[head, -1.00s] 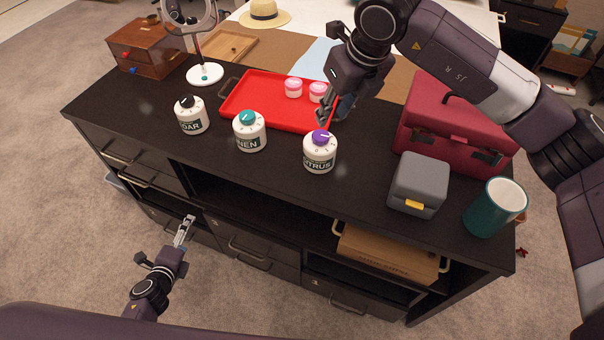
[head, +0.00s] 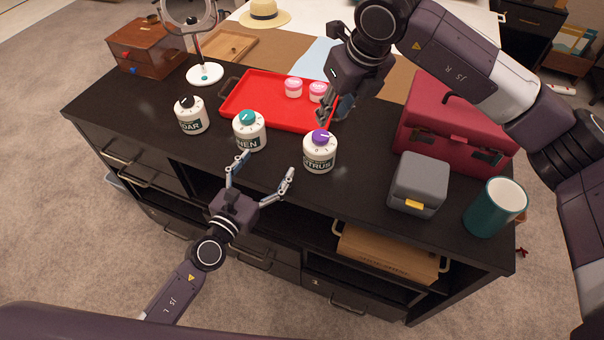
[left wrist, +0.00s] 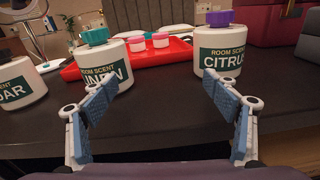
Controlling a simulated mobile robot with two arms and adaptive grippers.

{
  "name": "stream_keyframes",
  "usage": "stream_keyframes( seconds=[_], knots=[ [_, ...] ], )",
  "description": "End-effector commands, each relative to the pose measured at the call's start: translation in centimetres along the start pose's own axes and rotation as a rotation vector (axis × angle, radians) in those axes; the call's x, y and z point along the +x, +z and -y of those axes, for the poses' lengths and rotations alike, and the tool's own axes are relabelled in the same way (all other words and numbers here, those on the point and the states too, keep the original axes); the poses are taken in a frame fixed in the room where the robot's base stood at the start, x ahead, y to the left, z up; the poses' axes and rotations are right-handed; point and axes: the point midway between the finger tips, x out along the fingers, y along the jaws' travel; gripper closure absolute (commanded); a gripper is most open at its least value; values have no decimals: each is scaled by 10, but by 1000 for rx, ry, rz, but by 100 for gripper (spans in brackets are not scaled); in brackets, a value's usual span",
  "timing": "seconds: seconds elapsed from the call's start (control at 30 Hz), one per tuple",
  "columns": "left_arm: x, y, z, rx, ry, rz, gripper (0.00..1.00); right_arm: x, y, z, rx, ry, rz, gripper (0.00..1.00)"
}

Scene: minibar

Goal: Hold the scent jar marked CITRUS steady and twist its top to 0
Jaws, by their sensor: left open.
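The CITRUS scent jar (head: 320,153) is white with a dark green label and a purple top (head: 320,138). It stands upright near the front edge of the dark cabinet, and also shows at the right in the left wrist view (left wrist: 219,50). My left gripper (head: 265,163) is open and empty in front of the cabinet edge, between the CITRUS jar and the teal-topped LINEN jar (head: 249,133), apart from both as far as I can tell. My right gripper (head: 325,112) hangs just behind the CITRUS jar, above the tray's edge; its fingers are partly hidden and their opening is unclear.
A black-topped jar (head: 191,117) stands further left. A red tray (head: 262,103) with two pink-lidded jars lies behind. Bare cabinet top lies between the jar and the grey box.

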Motion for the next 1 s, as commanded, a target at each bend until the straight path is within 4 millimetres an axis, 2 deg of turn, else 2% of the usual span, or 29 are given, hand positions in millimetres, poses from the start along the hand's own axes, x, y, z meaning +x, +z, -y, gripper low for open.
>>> stream_keyframes(
  seconds=[0.03, 0.1, 0.2, 0.3, 0.47, 0.8, 1.0],
  knots=[
    [2, 4, 24, -18, -23, 15, 20, 0, 0, 0, 0, 0, 0, 71],
    [4, 9, 50, -37, -47, 32, 20, 0, 0, 0, 0, 0, 0, 71],
    [4, 15, 75, -57, -71, 49, 20, 0, 0, 0, 0, 0, 0, 71],
    [4, 18, 89, -69, -84, 59, 20, 0, 0, 0, 0, 0, 0, 71],
    [16, 21, 95, -73, -87, 64, 20, 0, 0, 0, 0, 0, 0, 71],
    [66, 23, 99, -72, -88, 63, 20, 0, 0, 0, 0, 0, 0, 71],
    [79, 24, 100, -73, -88, 61, 20, 0, 0, 0, 0, 0, 0, 71]
  ],
)
